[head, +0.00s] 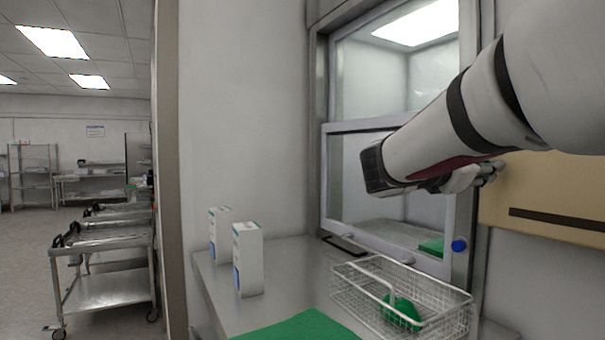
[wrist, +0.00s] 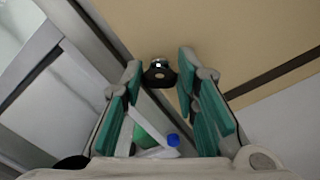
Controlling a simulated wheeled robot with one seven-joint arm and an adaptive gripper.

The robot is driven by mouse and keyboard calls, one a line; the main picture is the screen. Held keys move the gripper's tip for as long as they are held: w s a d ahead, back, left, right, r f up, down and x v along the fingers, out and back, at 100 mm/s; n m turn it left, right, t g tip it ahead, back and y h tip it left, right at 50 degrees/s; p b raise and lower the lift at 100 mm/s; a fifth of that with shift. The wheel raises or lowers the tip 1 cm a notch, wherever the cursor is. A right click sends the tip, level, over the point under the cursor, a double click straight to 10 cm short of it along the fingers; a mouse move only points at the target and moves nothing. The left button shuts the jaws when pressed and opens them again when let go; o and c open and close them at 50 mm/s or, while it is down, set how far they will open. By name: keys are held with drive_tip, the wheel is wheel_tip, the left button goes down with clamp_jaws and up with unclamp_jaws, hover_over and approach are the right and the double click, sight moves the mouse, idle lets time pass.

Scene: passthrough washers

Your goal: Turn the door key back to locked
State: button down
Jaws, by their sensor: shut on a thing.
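The door key (wrist: 159,75) shows in the wrist view as a small black bow at a bright metal lock, beside the tan panel. My gripper (wrist: 160,68) has its green-padded fingers on either side of the key, shut on it. In the head view my gripper (head: 492,170) is in front of the tan panel (head: 550,190), right of the glass hatch door (head: 385,185). The key is hidden there behind the fingers. Its exact turn angle is hard to tell.
A blue knob (head: 458,246) sits low on the hatch frame. A wire basket (head: 345,290) with a green item stands on the steel counter (head: 290,265), near two white boxes (head: 248,260) and a green cloth (head: 300,328). Steel carts (head: 105,285) stand at left.

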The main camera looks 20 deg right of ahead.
drive_tip(key=m+b, duration=0.3)
drive_tip(key=b, duration=0.2)
drive_tip(key=m+b, duration=0.8)
drive_tip(key=b, duration=0.1)
drive_tip(key=shift+f+b, duration=0.3)
drive_tip(key=shift+b, duration=0.05)
drive_tip(key=shift+s+r+m, duration=0.1)
drive_tip(key=shift+m, duration=0.2)
drive_tip(key=c, duration=1.2)
unclamp_jaws()
drive_tip(key=shift+c, duration=0.2)
drive_tip(key=a, duration=1.2)
drive_tip(key=shift+s, duration=0.45)
